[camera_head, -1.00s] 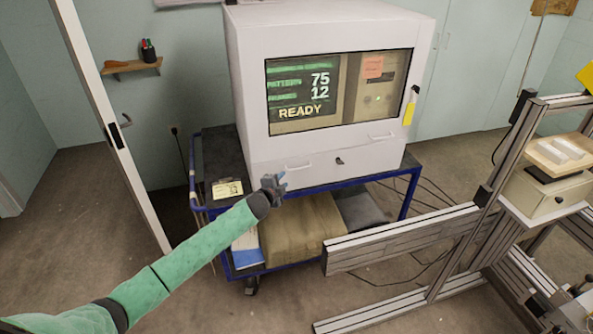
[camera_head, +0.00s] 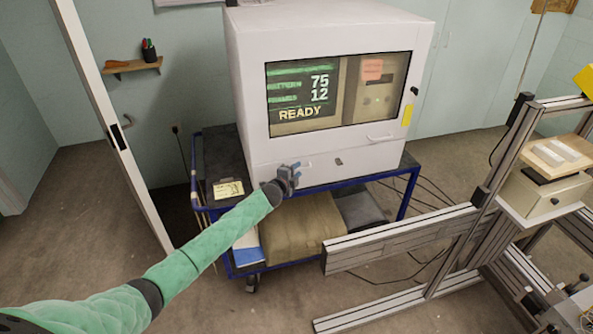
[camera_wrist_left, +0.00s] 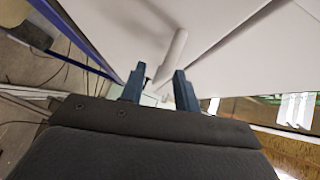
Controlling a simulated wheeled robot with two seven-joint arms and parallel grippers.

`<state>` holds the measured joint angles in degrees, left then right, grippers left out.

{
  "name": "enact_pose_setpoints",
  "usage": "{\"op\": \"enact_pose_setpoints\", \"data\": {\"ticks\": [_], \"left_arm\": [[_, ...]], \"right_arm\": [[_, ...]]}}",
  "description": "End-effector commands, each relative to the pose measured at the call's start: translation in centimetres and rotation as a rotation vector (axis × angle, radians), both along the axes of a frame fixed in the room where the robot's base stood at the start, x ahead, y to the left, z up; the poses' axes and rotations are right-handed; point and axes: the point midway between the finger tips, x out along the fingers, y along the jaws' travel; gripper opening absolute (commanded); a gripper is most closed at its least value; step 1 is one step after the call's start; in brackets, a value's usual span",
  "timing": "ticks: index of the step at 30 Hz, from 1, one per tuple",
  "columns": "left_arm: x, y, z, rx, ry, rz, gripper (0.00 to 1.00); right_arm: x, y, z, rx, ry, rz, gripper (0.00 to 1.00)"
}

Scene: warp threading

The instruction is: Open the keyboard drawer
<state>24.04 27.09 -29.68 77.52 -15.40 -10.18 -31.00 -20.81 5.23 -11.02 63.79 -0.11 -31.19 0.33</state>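The keyboard drawer (camera_head: 365,160) is the white lower front of the computer cabinet (camera_head: 245,90); it looks shut. A small dark lock (camera_head: 339,161) sits near its middle. My left gripper (camera_head: 292,173) is at the left part of the drawer front and hides most of the drawer handle there. In the left wrist view, the white bar handle (camera_wrist_left: 174,52) lies between the tips of my left gripper (camera_wrist_left: 159,80). The fingers are apart, with a gap visible beside the bar. My right gripper is not in view.
The cabinet stands on a blue-framed cart (camera_head: 404,198). A yellow note (camera_head: 228,189) lies on the cart's left side. A second handle (camera_head: 381,138) is on the panel above the drawer. An aluminium frame (camera_head: 400,238) stands at the front right.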

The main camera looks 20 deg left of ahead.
Motion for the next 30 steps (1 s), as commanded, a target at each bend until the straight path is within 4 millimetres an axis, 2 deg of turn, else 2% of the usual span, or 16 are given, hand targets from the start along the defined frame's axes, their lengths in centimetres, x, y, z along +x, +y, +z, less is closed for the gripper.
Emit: {"op": "enact_pose_setpoints", "data": {"ticks": [8,13,23,26,30], "left_arm": [[0.1,-0.1,-0.1,-0.001,0.0,0.0,0.32],[0.1,-0.1,-0.1,-0.001,0.0,0.0,0.0],[-0.2,-0.3,-0.1,-0.001,0.001,0.0,0.0],[-1.0,-0.8,-0.2,-0.002,0.002,0.0,0.0],[-3.1,-2.2,-0.3,-0.004,0.003,-0.002,0.0]], "right_arm": [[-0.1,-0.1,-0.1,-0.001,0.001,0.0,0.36],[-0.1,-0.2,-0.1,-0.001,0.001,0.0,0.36],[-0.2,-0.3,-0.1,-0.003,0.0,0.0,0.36],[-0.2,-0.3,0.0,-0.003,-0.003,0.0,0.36],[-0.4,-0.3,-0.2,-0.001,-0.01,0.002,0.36]]}}
